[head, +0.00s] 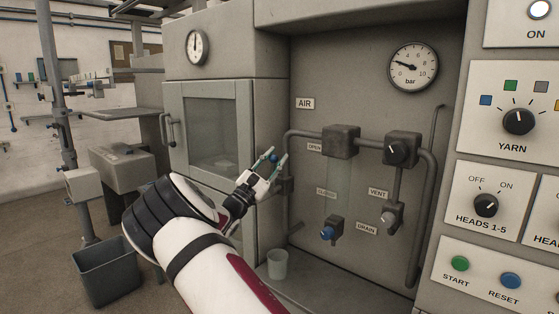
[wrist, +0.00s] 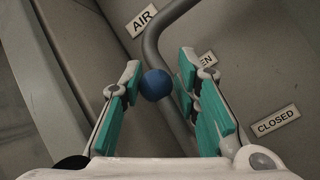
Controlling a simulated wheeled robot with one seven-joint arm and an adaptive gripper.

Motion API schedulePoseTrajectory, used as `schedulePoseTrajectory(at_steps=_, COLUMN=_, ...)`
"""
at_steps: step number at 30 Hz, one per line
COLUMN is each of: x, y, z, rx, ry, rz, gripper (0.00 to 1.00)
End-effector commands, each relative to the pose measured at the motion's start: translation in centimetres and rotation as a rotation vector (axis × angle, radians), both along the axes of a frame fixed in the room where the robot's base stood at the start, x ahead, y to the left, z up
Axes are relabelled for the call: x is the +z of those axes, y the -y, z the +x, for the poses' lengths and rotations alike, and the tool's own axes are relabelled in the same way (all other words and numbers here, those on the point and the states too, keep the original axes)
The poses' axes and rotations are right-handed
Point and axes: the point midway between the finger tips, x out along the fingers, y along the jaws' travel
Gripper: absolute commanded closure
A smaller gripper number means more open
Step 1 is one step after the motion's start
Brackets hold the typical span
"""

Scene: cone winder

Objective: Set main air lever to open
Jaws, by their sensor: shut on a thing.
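The main air lever shows as a blue ball knob (head: 273,158) left of the pipework under the AIR sign (head: 305,103). The knob also shows in the wrist view (wrist: 155,85), between the two green-padded fingers. My gripper (head: 274,156) is shut on this knob. The knob is near the height of the OPEN label (head: 314,147) and above the CLOSED label (head: 326,193) in the head view. The lever's stem is hidden by my gripper, so its exact angle cannot be told.
A pressure gauge (head: 413,67) is at upper right. Grey pipes (head: 305,133) stand out from the panel. A blue drain knob (head: 327,233) and a grey vent knob (head: 391,216) are to the right. A cup (head: 277,264) stands on the ledge below. A glass-fronted cabinet (head: 211,127) is at left.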

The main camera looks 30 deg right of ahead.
Motion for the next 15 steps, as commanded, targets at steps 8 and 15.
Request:
schedulePoseTrajectory(at_steps=8, x=-0.23, y=-0.40, z=0.72, rx=0.009, ry=-0.047, rz=-0.012, gripper=1.00)
schedulePoseTrajectory(at_steps=15, x=-0.33, y=-0.40, z=0.75, rx=0.009, ry=-0.050, rz=-0.011, gripper=1.00)
